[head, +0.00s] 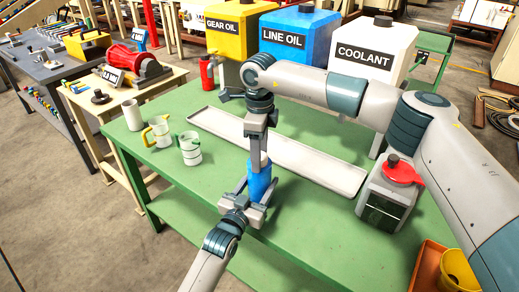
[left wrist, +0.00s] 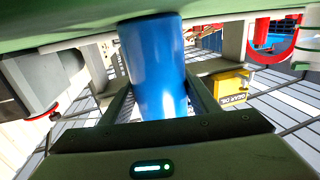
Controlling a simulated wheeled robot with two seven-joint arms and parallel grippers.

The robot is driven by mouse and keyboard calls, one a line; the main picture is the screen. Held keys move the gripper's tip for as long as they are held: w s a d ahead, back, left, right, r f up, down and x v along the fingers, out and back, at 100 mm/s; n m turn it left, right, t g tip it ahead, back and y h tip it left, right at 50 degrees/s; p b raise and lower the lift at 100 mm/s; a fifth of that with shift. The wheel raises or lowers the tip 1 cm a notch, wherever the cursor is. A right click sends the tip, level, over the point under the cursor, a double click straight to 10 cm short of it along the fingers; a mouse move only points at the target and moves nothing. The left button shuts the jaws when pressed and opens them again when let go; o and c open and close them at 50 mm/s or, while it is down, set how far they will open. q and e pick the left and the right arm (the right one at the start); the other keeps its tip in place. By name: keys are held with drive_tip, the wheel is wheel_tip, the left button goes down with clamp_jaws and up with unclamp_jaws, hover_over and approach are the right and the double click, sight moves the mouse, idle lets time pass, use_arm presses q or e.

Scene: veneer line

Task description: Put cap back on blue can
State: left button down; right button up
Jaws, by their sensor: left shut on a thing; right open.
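The blue can (head: 261,182) stands upright on the green table, near its front edge. It also shows in the left wrist view (left wrist: 156,65), between the two fingers. My left gripper (head: 257,203) is shut on the can low on its body. My right gripper (head: 259,158) points down from above, open, with its fingers right over the top of the can. A small pale piece shows by the fingertips; I cannot tell whether it is the cap. The can's top is mostly hidden by the right fingers.
A long pale tray (head: 300,160) lies behind the can. Several mugs (head: 190,148) stand at left. The table's front left is clear.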

drive_tip(key=shift+c, duration=0.7)
drive_tip(key=c, duration=1)
drive_tip(key=shift+o, duration=0.2)
drive_tip(key=shift+m, duration=1.1)
drive_tip(key=o, duration=1.2)
wheel_tip(320, 180, up, 12)
